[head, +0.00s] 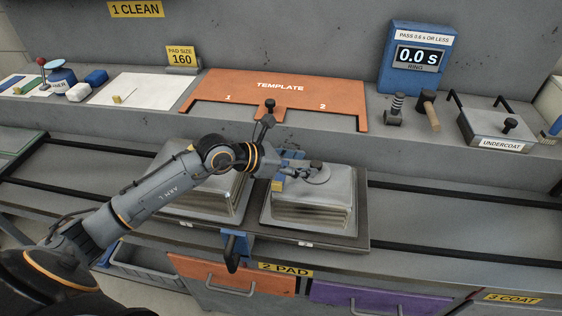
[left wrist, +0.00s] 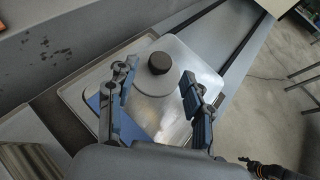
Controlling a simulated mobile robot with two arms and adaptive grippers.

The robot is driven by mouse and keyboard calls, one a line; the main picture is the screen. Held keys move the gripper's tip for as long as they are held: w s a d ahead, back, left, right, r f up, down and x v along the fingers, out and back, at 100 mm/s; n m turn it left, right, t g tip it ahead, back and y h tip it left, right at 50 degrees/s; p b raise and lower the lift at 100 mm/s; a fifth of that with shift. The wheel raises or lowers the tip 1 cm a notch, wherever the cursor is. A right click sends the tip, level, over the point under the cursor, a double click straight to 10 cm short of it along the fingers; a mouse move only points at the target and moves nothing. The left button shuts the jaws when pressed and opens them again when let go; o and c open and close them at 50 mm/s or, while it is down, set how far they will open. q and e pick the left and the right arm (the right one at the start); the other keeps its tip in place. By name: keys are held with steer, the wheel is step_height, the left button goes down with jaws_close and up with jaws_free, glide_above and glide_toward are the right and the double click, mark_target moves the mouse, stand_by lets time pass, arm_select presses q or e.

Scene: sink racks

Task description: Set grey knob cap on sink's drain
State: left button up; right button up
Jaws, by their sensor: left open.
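A round grey cap with a dark knob (head: 316,170) lies on top of the right-hand metal sink (head: 338,192). In the left wrist view the knob (left wrist: 159,63) stands up from a pale disc near the middle of the sink's rounded-square grey top (left wrist: 201,62). Any drain under the cap is hidden. My left gripper (head: 297,170) is above that sink, at the cap's left side in the head view. Its two fingers (left wrist: 160,78) are open and apart, with the knob showing between their tips; contact cannot be told.
A second metal stack (head: 207,193) stands to the left, partly behind my left arm. An orange template (head: 278,88) lies on the ledge behind. Bare counter lies right of the sink.

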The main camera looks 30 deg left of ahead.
arm_select(q)
steer(key=v, duration=0.3)
steer(key=b+v, duration=0.1)
steer(key=v, duration=0.3)
steer(key=shift+a+f+b, duration=0.1)
steer(key=shift+f+b, duration=0.15)
steer(key=shift+b, duration=0.05)
steer(key=shift+s+a+r, duration=0.35)
steer(key=shift+s+r, duration=0.15)
steer(key=shift+r, duration=0.1)
